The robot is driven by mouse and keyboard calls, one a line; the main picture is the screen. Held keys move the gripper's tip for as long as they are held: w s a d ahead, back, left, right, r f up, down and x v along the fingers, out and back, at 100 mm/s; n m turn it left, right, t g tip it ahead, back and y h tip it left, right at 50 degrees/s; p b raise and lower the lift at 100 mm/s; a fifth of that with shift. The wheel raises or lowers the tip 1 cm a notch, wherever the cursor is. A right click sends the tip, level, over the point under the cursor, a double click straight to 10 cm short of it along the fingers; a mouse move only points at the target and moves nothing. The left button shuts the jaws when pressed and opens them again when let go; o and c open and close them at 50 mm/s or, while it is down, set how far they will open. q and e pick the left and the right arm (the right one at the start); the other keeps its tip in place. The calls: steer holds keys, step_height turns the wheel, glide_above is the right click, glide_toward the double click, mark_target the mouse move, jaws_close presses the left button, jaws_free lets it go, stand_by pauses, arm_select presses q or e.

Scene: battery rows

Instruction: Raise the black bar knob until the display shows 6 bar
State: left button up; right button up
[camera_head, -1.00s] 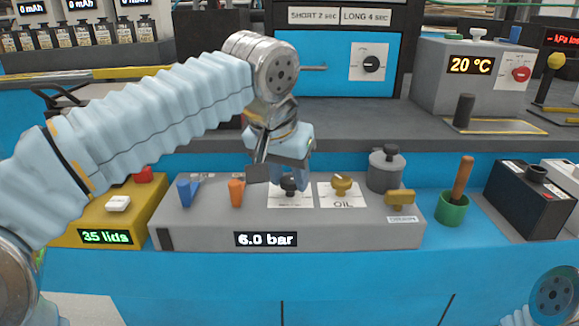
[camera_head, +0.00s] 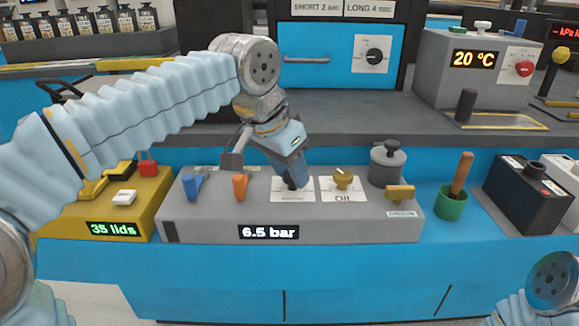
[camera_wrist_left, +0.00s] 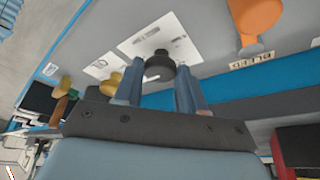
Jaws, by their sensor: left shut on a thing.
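The black bar knob (camera_wrist_left: 160,67) stands on a white label plate on the grey console (camera_head: 350,224). In the left wrist view it sits between the two blue fingers. In the head view my left gripper (camera_head: 293,176) reaches down over the knob and hides most of it. My left gripper is shut on the knob. The display (camera_head: 269,232) on the console's front reads 6.5 bar. My right gripper is out of view; only part of my right arm shows at the lower right corner.
Beside the knob are an orange lever (camera_head: 240,187), a blue lever (camera_head: 193,186) and the brass OIL knob (camera_head: 343,178). A yellow box (camera_head: 150,198) stands left, a green cup (camera_head: 451,205) with a wooden-handled tool right. The blue counter front is clear.

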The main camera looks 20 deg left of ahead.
arm_select(q)
steer(key=o, duration=1)
steer(key=shift+o, duration=0.2)
steer(key=p+v, duration=0.3)
steer(key=v, duration=1.1)
steer(key=shift+s+f, duration=0.1)
steer(key=shift+f, duration=0.05)
